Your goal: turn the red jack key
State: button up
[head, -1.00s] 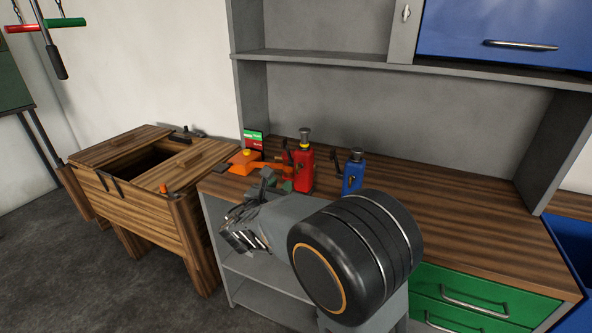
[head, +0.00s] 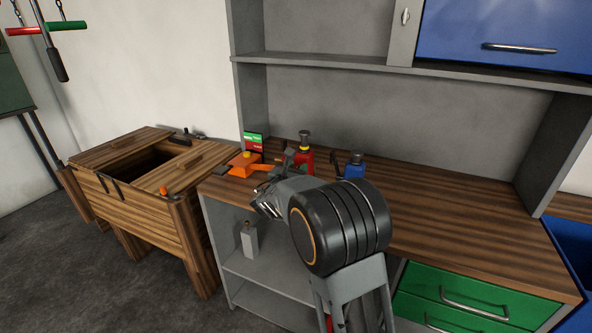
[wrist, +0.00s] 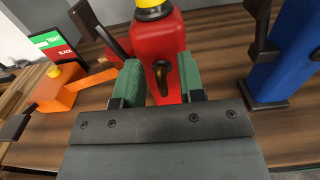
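The red jack (head: 304,160) stands on the wooden bench, partly hidden behind my arm in the head view. In the head view my gripper's fingers are mostly hidden by my wrist.
A blue jack (head: 355,165) stands close on the right. An orange device (head: 243,163) and a green-and-red TIGHT/SLACK sign (head: 253,141) are on the left. The bench top (head: 450,205) is clear on the right.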

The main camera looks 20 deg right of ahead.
jog(key=shift+c, duration=0.4)
grip_shut()
